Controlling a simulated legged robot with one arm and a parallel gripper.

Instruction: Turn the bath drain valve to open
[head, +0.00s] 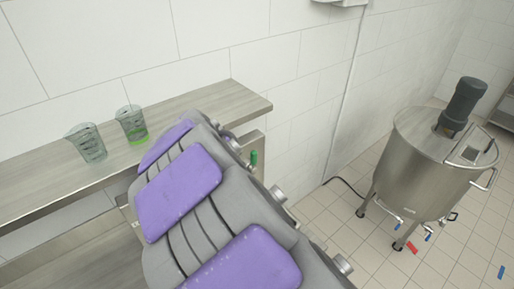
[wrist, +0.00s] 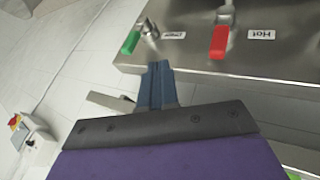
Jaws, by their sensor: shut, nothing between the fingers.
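In the wrist view a metal panel (wrist: 185,53) carries a green valve handle (wrist: 131,42) at the left and a red valve handle (wrist: 219,42) to its right. The label by the red one reads "Hot"; the label by the green one is too small to read surely. My gripper (wrist: 158,68) has its blue fingers together and empty. Its tips appear just below the green handle and a little to its right, near the panel edge; contact is not visible. In the head view a green handle (head: 254,158) shows beside my purple-padded arm, which hides the gripper.
Two clear cups, one left (head: 87,143) and one right (head: 132,124), stand on the grey ledge (head: 190,100) along the tiled wall. A steel tank (head: 420,160) with a motor on top stands at the right. Tiled floor is open between.

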